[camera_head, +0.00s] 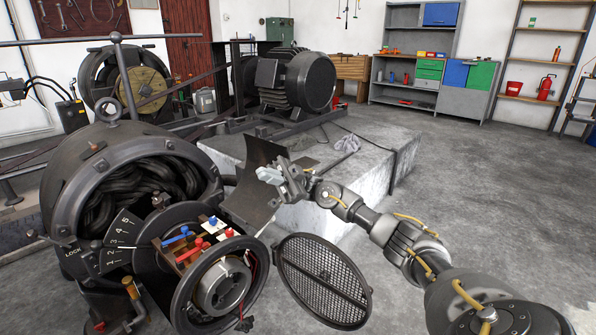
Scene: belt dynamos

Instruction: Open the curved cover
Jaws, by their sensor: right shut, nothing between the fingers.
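The near dynamo (75,175) stands at the left with a round dark housing, and its open side shows thick black windings (140,190). A dark curved plate (259,152), which looks like the curved cover, stands out to the right of the housing, apart from the opening. Its hinge is hidden. My right gripper (268,175) is shut and empty in front of this plate; I cannot tell whether it touches it. My left gripper is not in view.
A round mesh cover (323,280) hangs open beside the dynamo's front end, below my right arm. Red and blue levers (195,240) sit on the front. A motor (295,80) stands on a concrete plinth (375,160) behind. Floor at right is clear.

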